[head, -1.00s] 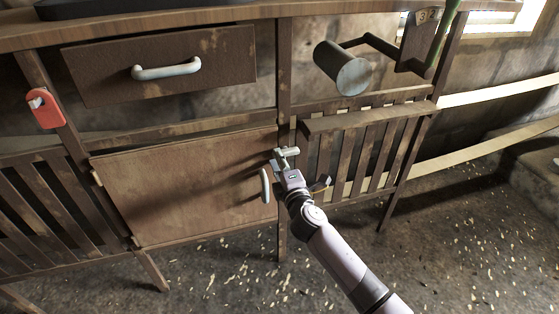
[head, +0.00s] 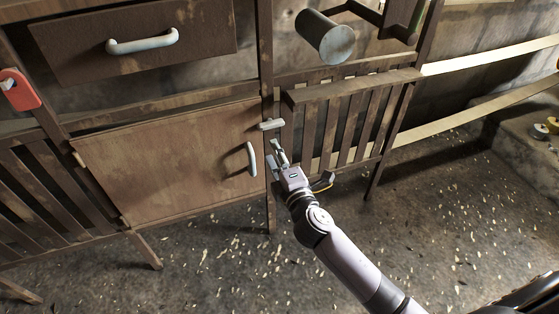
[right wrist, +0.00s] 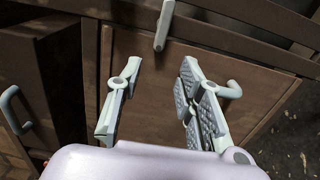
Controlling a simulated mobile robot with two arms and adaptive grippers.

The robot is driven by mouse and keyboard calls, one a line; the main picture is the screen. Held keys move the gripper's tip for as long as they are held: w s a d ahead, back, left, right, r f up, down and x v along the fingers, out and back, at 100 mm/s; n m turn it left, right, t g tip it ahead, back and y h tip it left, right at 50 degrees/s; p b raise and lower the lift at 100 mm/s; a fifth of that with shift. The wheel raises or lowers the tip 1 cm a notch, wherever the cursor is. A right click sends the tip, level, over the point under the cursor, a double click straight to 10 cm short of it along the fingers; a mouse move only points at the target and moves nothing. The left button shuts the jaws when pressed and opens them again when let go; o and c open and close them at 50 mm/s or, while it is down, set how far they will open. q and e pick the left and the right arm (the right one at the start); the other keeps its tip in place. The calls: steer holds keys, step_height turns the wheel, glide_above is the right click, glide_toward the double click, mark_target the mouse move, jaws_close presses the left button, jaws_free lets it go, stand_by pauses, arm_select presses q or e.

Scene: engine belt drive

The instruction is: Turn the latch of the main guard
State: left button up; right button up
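The main guard appears to be the brown wooden door (head: 175,165) with a pale curved handle (head: 252,159); it looks shut. The latch (head: 271,124) is a small pale bar on the post beside the door's upper right corner, lying roughly level in the head view. It also shows in the right wrist view (right wrist: 164,25), beyond the fingertips and roughly in line with the gap between them. My right gripper (head: 278,152) is just below the latch in the head view, apart from it. In the right wrist view its fingers (right wrist: 160,68) are spread with nothing between them. My left gripper is out of view.
A drawer (head: 135,40) with a pale handle is above the door. A grey cylinder (head: 325,37) juts out at the upper right. A slatted panel (head: 345,125) stands right of the post. A red tag (head: 19,90) hangs at left. The floor in front has scattered chips.

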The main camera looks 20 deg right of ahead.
steer(key=shift+s, duration=1.35)
